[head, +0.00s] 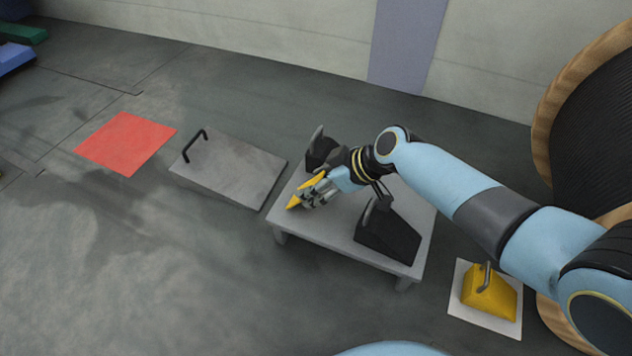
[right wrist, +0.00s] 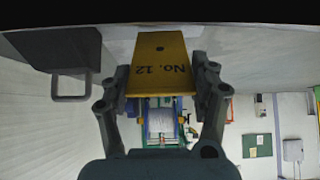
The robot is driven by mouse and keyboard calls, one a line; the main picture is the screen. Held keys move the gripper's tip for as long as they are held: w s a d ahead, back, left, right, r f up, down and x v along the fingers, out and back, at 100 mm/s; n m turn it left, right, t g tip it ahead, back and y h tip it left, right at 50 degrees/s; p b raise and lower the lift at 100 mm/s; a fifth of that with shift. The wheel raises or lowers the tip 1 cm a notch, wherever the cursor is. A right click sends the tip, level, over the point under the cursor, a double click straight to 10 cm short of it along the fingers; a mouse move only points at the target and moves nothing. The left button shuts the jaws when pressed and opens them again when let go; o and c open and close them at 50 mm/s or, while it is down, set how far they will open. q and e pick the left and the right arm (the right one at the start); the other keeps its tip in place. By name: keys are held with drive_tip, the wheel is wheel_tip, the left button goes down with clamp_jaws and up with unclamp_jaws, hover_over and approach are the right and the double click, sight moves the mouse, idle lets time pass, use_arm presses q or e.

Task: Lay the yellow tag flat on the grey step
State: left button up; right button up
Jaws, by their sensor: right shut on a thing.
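The yellow tag (right wrist: 161,60), marked "No. 12" and with a small hole, is clamped between the two fingers of my right gripper (right wrist: 162,84). Its lettering appears upside down in the right wrist view. In the head view the right gripper (head: 314,192) hangs over the left part of the grey step (head: 335,238), a low table with short legs. Yellow parts of the tag (head: 294,202) show beside the fingers. I cannot tell whether the tag touches the step. My left gripper is not in view.
Two black wedge blocks with handles stand on the step, one behind the gripper (head: 321,152) and one at front right (head: 388,238). A grey plate with a black handle (head: 235,172) and a red mat (head: 125,143) lie left. A yellow wedge (head: 488,293) stands right, near a large reel (head: 590,110).

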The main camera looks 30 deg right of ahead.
drive_tip(key=o, duration=1.1)
drive_tip(key=shift+o, duration=0.2)
drive_tip(key=v, duration=1.2)
